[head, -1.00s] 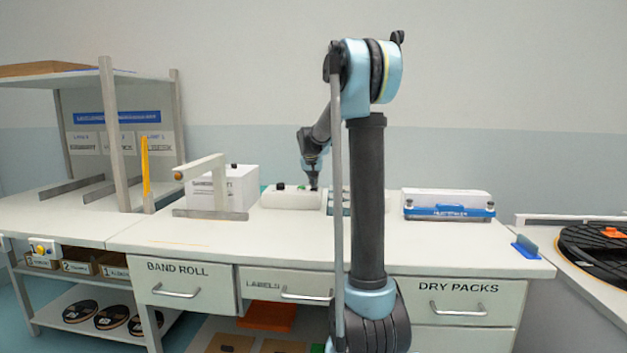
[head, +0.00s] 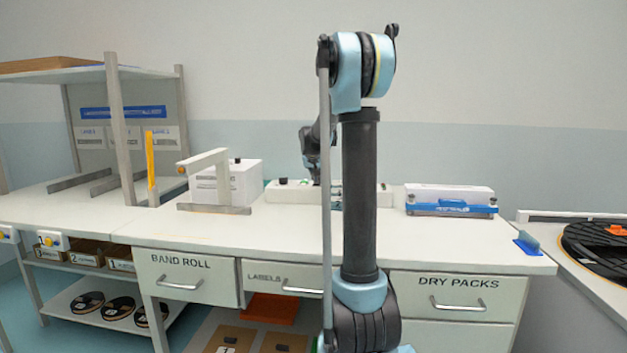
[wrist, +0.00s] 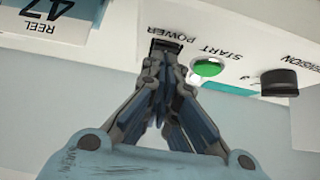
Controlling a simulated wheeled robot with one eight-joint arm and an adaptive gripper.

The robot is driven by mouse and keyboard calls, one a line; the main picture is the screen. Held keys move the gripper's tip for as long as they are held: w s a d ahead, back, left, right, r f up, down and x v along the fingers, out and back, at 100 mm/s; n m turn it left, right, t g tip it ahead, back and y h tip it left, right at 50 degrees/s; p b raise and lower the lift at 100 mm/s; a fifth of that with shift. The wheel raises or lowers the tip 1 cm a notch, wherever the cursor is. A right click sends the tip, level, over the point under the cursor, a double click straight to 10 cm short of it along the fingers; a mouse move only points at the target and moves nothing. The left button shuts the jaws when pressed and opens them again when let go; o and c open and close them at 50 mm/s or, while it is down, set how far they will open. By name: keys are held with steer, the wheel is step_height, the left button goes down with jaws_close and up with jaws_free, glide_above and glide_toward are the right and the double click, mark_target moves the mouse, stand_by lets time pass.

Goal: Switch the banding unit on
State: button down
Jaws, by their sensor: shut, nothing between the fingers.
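The banding unit (head: 288,195) is a low white box on the bench, seen in the head view partly behind my arm. In the wrist view its white panel (wrist: 240,40) shows upside down, with a black POWER switch (wrist: 166,44), a green START button (wrist: 208,68) and a black TENSION knob (wrist: 279,82). My gripper (wrist: 163,58) is shut and empty, its fingertips right at the POWER switch. They cover part of it, and I cannot tell whether they touch it or which way it is set. In the head view the fingertips are largely hidden by my arm.
A white box (head: 240,183) stands behind a pale bracket (head: 205,160) left of the unit. A blue-and-white device (head: 450,200) stands to the right. A reel label (wrist: 50,10) is beside the switch in the wrist view. The front of the bench is clear.

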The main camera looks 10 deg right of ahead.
steer(key=shift+w+d+r, duration=0.25)
steer(key=shift+w+r, duration=0.05)
steer(key=shift+w, duration=0.3)
steer(key=shift+a+r, duration=0.1)
steer(key=shift+r, duration=0.3)
steer(key=r, duration=0.1)
steer(key=s+r, duration=0.1)
steer(key=r, duration=0.1)
steer(key=shift+r, duration=0.3)
steer(key=s+f+v, duration=0.1)
steer(key=v, duration=0.8)
steer(key=shift+a, duration=0.25)
steer(key=shift+s+f, duration=0.1)
steer(key=shift+s, duration=0.05)
